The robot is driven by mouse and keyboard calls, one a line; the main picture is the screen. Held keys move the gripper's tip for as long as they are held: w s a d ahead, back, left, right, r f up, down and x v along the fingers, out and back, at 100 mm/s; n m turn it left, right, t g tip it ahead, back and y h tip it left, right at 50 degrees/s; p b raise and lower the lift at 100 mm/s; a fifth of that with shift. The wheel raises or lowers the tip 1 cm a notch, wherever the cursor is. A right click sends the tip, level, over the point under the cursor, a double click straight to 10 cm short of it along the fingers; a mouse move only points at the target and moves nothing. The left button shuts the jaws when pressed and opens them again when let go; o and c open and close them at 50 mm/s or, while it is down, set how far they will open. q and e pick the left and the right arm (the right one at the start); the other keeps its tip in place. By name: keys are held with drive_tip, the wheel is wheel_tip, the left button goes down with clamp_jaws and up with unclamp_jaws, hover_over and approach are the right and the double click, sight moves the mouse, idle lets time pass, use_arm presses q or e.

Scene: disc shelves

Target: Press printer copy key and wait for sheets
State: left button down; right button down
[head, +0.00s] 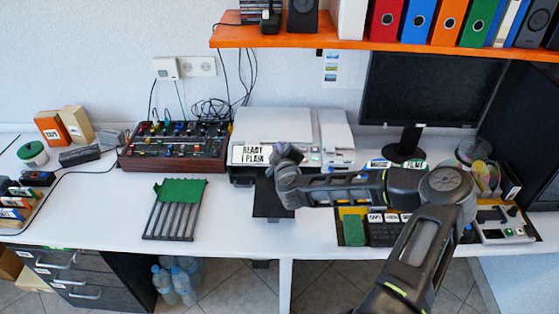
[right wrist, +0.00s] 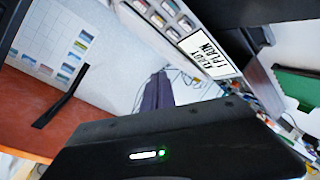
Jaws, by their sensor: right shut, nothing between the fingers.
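The printer (head: 275,123) is white and stands at the back of the white desk, left of the monitor. A sign on its front reads "READY 1 PLAIN" (head: 255,155); the sign also shows, tilted, in the right wrist view (right wrist: 200,52). A small panel with a green mark (head: 315,156) sits on the printer's front right. My right gripper (head: 287,153) is shut and empty in front of the printer, partly covering its front. I cannot tell whether it touches the printer. A black tray (head: 268,208) juts out below; no sheets show on its visible part. My left gripper is not in view.
A mixer-like box with knobs (head: 172,152) and a grey rack with a green top (head: 172,212) stand left of the printer. A monitor (head: 418,90) stands to the right. An orange shelf (head: 290,42) with binders hangs above.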

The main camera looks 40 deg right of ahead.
drive_tip(key=shift+w+d+f+b, duration=0.4)
drive_tip(key=shift+w+f+b, duration=0.15)
drive_tip(key=shift+f+b, duration=0.7)
drive_tip(key=shift+w+d+f+b, duration=0.45)
drive_tip(key=shift+w+f+b, duration=0.1)
drive_tip(key=shift+f+b, duration=0.65)
drive_tip(key=shift+w+d+f+b, duration=0.4)
drive_tip(key=shift+w+f+b, duration=0.15)
drive_tip(key=shift+f+b, duration=0.7)
drive_tip(key=shift+f, duration=0.15)
drive_tip(key=shift+w+f, duration=0.1)
drive_tip(key=shift+f, duration=0.1)
drive_tip(key=shift+w+d+f, duration=0.1)
drive_tip(key=shift+f, duration=0.05)
drive_tip(key=shift+w+d+f, duration=0.15)
drive_tip(key=shift+f, duration=0.25)
drive_tip(key=shift+r, duration=0.1)
drive_tip(key=shift+s+a+r+p, duration=0.25)
drive_tip(key=shift+s+r+p, duration=0.1)
drive_tip(key=shift+r+p, duration=0.3)
drive_tip(key=shift+r, duration=0.1)
